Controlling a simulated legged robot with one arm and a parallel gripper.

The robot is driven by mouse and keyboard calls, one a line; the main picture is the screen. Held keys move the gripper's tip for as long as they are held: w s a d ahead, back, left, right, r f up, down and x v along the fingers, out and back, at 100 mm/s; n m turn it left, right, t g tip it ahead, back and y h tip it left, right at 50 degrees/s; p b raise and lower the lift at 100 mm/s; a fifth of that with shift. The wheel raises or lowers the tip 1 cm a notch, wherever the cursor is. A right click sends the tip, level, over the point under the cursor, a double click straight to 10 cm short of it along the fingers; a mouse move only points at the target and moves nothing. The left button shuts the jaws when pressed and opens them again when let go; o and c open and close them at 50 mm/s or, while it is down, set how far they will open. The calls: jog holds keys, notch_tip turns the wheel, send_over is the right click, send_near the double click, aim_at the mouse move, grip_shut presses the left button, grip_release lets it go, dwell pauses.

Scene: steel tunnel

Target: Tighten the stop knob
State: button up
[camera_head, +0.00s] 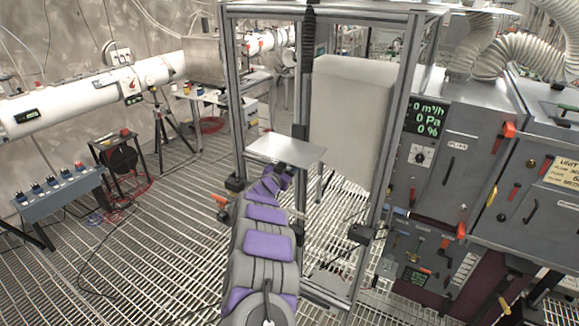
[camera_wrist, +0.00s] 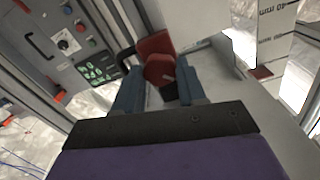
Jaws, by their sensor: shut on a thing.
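In the wrist view a red stop knob (camera_wrist: 160,70) sits at the middle, between the two blue-grey fingers of my gripper (camera_wrist: 160,88). My gripper is shut on it. A red block (camera_wrist: 154,44) shows just behind the knob. In the head view my gripper (camera_head: 286,168) is at the end of my purple and grey arm, by the flat metal plate (camera_head: 285,148) inside the metal frame. The knob cannot be made out in the head view; the arm and plate likely cover it.
The metal frame's posts (camera_head: 233,100) stand close around my arm. A grey box panel (camera_head: 350,115) is just right of it. Control cabinets (camera_head: 455,150) fill the right side. A blue bench (camera_head: 60,195) stands left, with open grated floor (camera_head: 150,240) between.

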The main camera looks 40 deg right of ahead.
jog(key=shift+f+m+b, duration=0.1)
jog(key=shift+m+b, duration=2.8)
jog(key=shift+m, duration=1.1)
jog(key=o, duration=1.1)
jog(key=shift+c, duration=0.2)
jog(key=p+v, duration=0.2)
jog(key=v, duration=1.5)
jog(key=shift+p, duration=0.35)
